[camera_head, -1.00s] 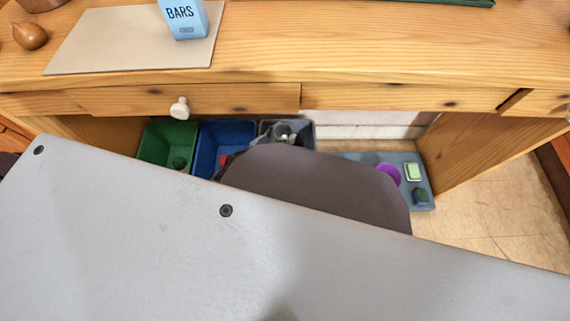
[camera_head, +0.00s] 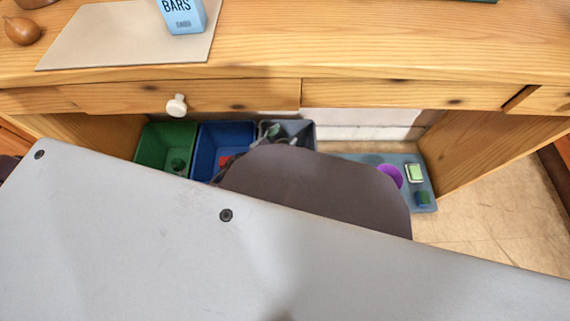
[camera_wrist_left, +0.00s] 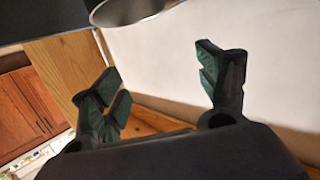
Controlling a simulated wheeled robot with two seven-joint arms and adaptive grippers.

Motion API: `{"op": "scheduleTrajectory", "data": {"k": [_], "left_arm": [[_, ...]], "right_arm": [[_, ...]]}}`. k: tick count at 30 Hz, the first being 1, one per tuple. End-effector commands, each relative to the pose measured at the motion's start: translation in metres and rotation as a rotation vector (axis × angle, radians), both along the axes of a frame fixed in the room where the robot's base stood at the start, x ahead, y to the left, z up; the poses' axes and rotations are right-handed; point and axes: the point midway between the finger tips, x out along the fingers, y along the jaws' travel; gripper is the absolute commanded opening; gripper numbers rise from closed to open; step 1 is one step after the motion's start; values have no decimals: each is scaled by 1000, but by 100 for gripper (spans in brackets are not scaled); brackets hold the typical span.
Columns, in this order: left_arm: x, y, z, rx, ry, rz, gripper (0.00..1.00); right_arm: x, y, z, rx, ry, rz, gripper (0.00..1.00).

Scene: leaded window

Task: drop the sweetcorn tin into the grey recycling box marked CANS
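The grey box (camera_head: 313,131) stands under the desk, right of a blue box; no marking on it is readable. My left gripper (camera_head: 277,133) is over the grey box, partly hidden by my own arm. In the left wrist view its two fingers (camera_wrist_left: 168,85) are spread apart with nothing between them. A round silver metal end, apparently the sweetcorn tin (camera_wrist_left: 135,8), shows at the top edge of that view, apart from the fingertips. I cannot make out the tin in the head view. My right gripper is not in view.
A green box (camera_head: 166,140) and the blue box (camera_head: 228,130) stand left of the grey one. A grey-blue tray (camera_head: 424,184) with small items lies on the floor at right. The desk front with its white knob (camera_head: 176,105) overhangs the boxes. A BARS carton (camera_head: 184,16) stands on top.

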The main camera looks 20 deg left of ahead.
Motion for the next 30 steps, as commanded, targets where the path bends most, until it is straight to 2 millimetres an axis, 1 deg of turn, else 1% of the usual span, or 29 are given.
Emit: {"op": "scheduleTrajectory", "data": {"k": [11, 17, 23, 30], "left_arm": [[0, 0, 0, 0, 1, 0, 86], [-4, 2, 0, 0, 1, 0, 86], [-14, 8, 2, 2, 1, 1, 86], [-33, 19, 6, 2, 1, 0, 86]], "right_arm": [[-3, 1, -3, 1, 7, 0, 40], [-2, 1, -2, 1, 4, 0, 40], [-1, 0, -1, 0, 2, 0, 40], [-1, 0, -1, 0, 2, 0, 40]]}}
